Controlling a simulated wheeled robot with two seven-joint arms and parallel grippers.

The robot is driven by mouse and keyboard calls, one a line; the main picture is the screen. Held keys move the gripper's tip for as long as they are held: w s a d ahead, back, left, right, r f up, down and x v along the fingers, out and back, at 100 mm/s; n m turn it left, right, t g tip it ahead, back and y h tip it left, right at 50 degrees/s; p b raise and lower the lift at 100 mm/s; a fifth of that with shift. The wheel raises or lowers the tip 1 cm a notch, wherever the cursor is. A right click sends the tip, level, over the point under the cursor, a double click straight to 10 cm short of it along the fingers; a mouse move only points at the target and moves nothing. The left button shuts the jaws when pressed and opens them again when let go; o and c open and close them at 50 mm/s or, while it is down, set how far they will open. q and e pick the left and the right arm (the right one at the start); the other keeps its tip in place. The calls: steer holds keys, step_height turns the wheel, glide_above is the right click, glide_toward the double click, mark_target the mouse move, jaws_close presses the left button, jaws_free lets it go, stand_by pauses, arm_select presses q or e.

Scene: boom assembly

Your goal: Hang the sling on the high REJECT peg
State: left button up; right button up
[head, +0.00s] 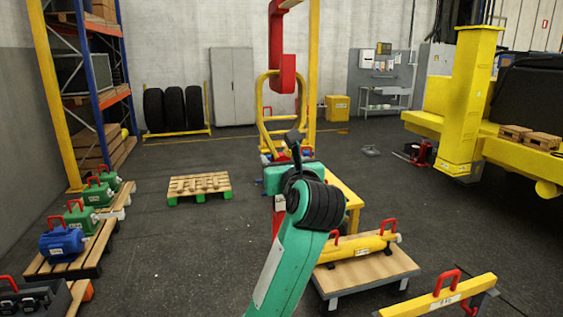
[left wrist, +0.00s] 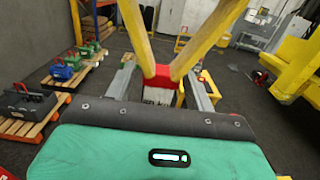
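The yellow sling (head: 262,112) stands up as a tall loop above my left gripper (head: 286,160) in the head view. In the left wrist view its two yellow straps (left wrist: 137,38) meet at a red sleeve (left wrist: 163,77) between the grey fingers of my left gripper (left wrist: 162,84), which look shut on it. A red hook-shaped piece (head: 276,40) hangs high beside a yellow post (head: 314,60). The loop's top overlaps its lower end in the picture; I cannot tell whether they touch. No REJECT label is readable. My arm hides part of the gripper. My right gripper is out of view.
A cart with a yellow cylinder (head: 355,247) and a yellow beam (head: 437,297) stand at front right. Pallets with green and blue units (head: 62,243) line the left. A low pallet (head: 200,186) lies left of centre; floor around it is clear. Yellow machinery (head: 466,100) stands right.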

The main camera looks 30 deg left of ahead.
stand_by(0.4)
arm_select(q)
steer(key=b+v, duration=0.7)
steer(key=v, duration=0.6)
steer(key=shift+s+d+f+b, duration=0.2)
steer(key=shift+s+d+b, duration=0.1)
steer(key=shift+b, duration=0.1)
steer(key=shift+a, duration=0.15)
